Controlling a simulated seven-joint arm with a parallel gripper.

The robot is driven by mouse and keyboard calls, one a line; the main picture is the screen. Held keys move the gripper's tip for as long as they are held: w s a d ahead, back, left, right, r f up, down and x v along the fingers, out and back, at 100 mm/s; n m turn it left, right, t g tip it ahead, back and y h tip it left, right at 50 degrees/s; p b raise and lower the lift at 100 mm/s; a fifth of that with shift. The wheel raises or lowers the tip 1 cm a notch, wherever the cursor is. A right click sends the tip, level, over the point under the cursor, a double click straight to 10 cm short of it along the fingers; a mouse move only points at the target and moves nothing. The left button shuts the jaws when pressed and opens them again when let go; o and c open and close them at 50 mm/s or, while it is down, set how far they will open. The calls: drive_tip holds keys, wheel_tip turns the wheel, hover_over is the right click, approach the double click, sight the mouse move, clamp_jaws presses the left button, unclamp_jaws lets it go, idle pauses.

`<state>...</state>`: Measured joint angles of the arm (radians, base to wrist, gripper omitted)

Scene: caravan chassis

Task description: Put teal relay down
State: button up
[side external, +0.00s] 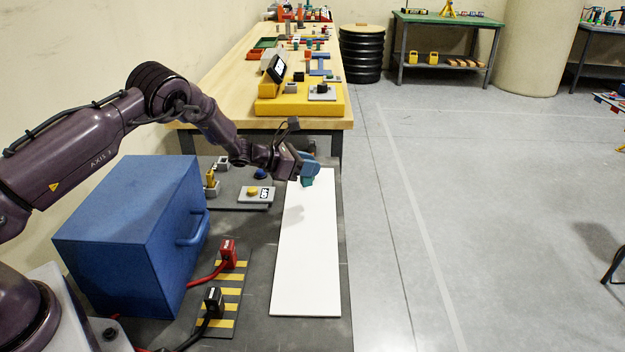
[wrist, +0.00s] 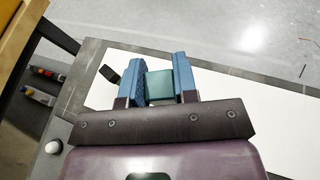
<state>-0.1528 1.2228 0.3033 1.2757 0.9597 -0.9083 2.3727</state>
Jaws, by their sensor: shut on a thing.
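The teal relay (wrist: 160,86) is a small block between the two blue fingers of my gripper (wrist: 160,80) in the wrist view. My gripper (side external: 308,172) is shut on it. In the side external view the teal relay (side external: 307,182) shows just below the fingers, over the far end of a long white board (side external: 305,260). I cannot tell whether the relay touches the board. The white board also shows behind the fingers in the wrist view (wrist: 240,100).
A blue box with a handle (side external: 130,225) stands left of the board. A red plug (side external: 229,254) and a black plug (side external: 213,302) stand on a yellow-striped strip. A grey plate with a yellow button (side external: 253,193) lies nearby. A wooden bench (side external: 225,85) is behind. Most of the board is bare.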

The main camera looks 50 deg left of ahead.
drive_tip(key=shift+w+a+f, duration=0.15)
drive_tip(key=shift+w+f, duration=0.45)
drive_tip(key=shift+f, duration=0.2)
drive_tip(key=shift+w+f, duration=0.15)
drive_tip(key=shift+f, duration=0.75)
drive_tip(key=shift+w+f, duration=0.1)
drive_tip(key=shift+f, duration=0.75)
drive_tip(key=shift+f, duration=0.1)
drive_tip(key=o, duration=0.9)
drive_tip(key=shift+o, duration=0.2)
